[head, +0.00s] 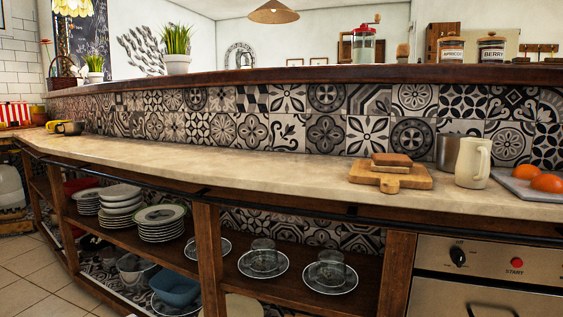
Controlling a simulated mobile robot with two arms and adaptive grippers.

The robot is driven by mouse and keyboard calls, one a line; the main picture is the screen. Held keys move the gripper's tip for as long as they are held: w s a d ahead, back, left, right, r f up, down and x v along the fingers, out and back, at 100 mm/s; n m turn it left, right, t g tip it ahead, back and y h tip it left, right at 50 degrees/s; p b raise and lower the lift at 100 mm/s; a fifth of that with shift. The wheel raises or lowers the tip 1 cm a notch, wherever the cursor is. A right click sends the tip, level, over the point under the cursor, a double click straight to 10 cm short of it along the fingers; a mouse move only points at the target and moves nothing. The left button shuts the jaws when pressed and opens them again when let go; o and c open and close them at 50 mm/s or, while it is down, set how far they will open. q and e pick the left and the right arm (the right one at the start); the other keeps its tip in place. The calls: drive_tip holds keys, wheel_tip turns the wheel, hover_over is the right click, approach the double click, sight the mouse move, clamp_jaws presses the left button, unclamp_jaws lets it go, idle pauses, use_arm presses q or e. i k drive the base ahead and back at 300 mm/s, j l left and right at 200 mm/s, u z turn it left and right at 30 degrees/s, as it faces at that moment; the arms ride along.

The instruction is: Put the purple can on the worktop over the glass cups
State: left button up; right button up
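I see no purple can in the head view. The glass cups stand upside down on saucers on the open shelf under the worktop: one cup (263,257) in the middle and another cup (327,268) to its right. The pale stone worktop (250,170) runs along the tiled wall, and its stretch above these cups is bare. Neither of my grippers is in view.
A wooden board (400,182) with bread-like slices, a cream mug (472,162), a metal cup (446,151) and a grey tray (525,190) with orange fruit occupy the worktop's right. Plate stacks (162,224) fill the shelf's left. A rail (290,204) runs along the front edge.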

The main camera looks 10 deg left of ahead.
sight(280, 168)
drive_tip(key=i+j, duration=0.1)
drive_tip(key=j, duration=0.3)
drive_tip(key=i+j, duration=0.1)
drive_tip(key=j, duration=0.35)
drive_tip(key=i+j, duration=0.1)
drive_tip(key=j, duration=0.3)
drive_tip(key=i+j, duration=0.1)
drive_tip(key=j, duration=0.3)
drive_tip(key=i+j, duration=0.1)
drive_tip(key=j, duration=0.3)
